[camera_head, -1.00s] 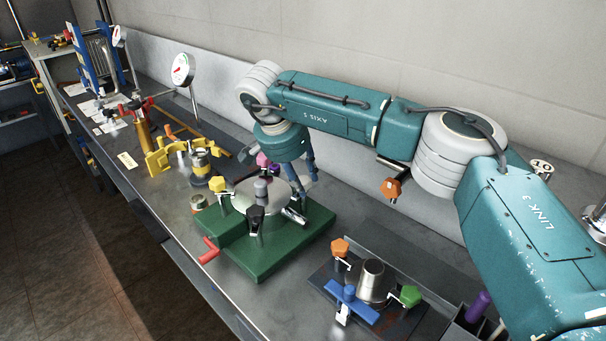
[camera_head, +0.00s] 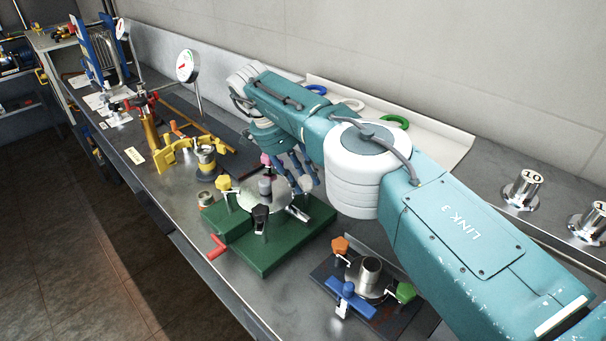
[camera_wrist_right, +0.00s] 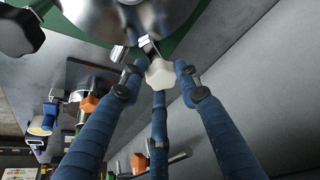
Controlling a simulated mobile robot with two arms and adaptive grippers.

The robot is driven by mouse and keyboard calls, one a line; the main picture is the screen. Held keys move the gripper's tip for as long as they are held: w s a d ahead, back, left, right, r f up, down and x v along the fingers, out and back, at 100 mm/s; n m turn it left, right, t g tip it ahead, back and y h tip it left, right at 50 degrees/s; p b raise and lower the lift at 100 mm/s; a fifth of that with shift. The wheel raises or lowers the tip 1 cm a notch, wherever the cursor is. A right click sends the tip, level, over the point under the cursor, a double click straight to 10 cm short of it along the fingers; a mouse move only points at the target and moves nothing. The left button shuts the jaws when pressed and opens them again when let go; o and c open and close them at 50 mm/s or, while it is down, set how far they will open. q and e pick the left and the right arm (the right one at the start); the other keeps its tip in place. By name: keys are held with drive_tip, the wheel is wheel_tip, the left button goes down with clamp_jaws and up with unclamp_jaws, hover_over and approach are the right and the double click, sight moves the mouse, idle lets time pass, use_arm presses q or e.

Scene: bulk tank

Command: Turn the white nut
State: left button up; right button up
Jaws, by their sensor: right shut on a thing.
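The white nut (camera_wrist_right: 159,74) is a pale faceted knob on a metal swing bolt at the edge of the round metal lid (camera_wrist_right: 125,12). My right gripper (camera_wrist_right: 158,76) has blue fingers that close around the nut in the right wrist view. In the head view my right gripper (camera_head: 303,178) reaches down at the back right of the metal lid (camera_head: 262,190), on a green base (camera_head: 270,250). My left gripper does not show.
Yellow (camera_head: 223,183), pink (camera_head: 265,159) and black (camera_head: 260,215) knobs surround the lid. A smaller fixture with blue (camera_head: 350,300), orange and green knobs stands in front right. A gauge (camera_head: 187,66) and yellow clamp (camera_head: 180,155) stand left. Coloured rings lie in a tray (camera_head: 440,130) behind my arm.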

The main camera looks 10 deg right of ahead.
drive_tip(key=shift+w+d+r+m, duration=0.25)
drive_tip(key=shift+w+r+m, duration=0.05)
drive_tip(key=shift+r, duration=0.05)
idle(0.3)
drive_tip(key=o, duration=1.1)
drive_tip(key=shift+c, duration=0.2)
drive_tip(key=shift+f, duration=0.2)
drive_tip(key=shift+f+n+b, duration=0.2)
drive_tip(key=shift+n+b, duration=0.2)
drive_tip(key=shift+n, duration=0.3)
